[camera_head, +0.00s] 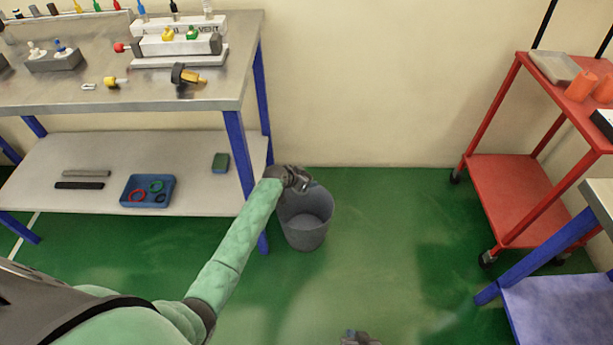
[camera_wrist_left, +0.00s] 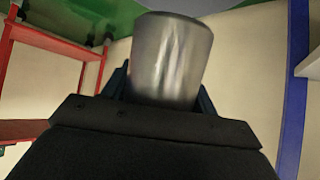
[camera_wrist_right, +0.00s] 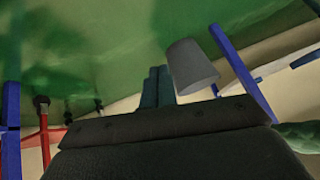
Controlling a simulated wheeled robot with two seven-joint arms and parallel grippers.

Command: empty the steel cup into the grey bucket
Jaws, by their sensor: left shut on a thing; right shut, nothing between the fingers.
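The grey bucket (camera_head: 305,232) stands upright on the green floor beside the left table's front right leg. My left gripper (camera_head: 301,181) is over the bucket's rim at its back left. It is shut on the steel cup (camera_wrist_left: 170,62), which fills the space between the fingers in the left wrist view. The cup is tipped, with one end toward the floor; its inside is hidden. My right gripper (camera_head: 361,339) is low at the bottom edge of the head view, shut and empty. In the right wrist view its fingers (camera_wrist_right: 157,86) appear beside the bucket (camera_wrist_right: 190,66).
The steel-topped table (camera_head: 225,92) with blue legs and a lower shelf stands at the left. A red cart (camera_head: 510,195) and another blue-legged table (camera_head: 560,300) stand at the right. The floor between is clear.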

